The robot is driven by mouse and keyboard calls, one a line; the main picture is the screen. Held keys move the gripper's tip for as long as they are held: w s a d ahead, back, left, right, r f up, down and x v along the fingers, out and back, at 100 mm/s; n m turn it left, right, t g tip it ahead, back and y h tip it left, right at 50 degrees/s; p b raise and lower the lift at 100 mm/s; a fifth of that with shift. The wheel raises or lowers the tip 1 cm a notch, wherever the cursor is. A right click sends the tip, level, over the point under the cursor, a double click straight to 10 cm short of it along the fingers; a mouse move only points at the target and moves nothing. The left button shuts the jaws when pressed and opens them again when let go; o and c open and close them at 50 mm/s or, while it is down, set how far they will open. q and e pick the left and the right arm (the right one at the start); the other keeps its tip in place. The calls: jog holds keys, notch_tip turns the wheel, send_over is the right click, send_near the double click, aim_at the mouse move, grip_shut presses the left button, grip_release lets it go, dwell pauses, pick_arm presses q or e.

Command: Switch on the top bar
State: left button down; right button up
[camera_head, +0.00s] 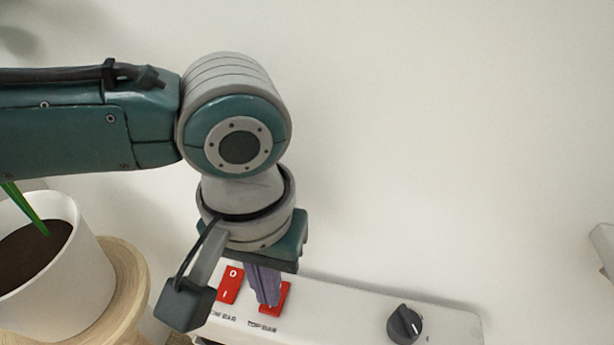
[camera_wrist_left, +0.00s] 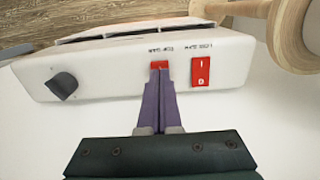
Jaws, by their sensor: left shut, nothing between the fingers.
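The white heater panel (camera_head: 350,298) has a red rocker switch labelled TOP BAR (camera_head: 284,296); this switch also shows in the left wrist view (camera_wrist_left: 159,64). My left gripper (camera_head: 270,302) points down at it, its purple fingers shut together and empty. In the left wrist view the fingertips (camera_wrist_left: 159,78) overlap the switch and hide much of it. I cannot tell whether they touch it or which way it is rocked. A second red switch (camera_head: 230,283) for the low bar sits just left of it, marked O and I. My right gripper is not in view.
A dark knob (camera_head: 404,324) is on the panel's right part. A white plant pot (camera_head: 60,275) stands on a round wooden stool (camera_head: 128,285) at the left. The pale wall (camera_head: 450,130) behind is bare. A wooden floor (camera_wrist_left: 60,22) shows in the wrist view.

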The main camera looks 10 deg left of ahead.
pick_arm(q)
jog(key=shift+f+b, duration=0.55)
jog(key=shift+f, duration=0.4)
dwell(0.9)
jog(key=shift+r, duration=0.1)
notch_tip(320, 180, up, 7)
jog(key=p, duration=0.9)
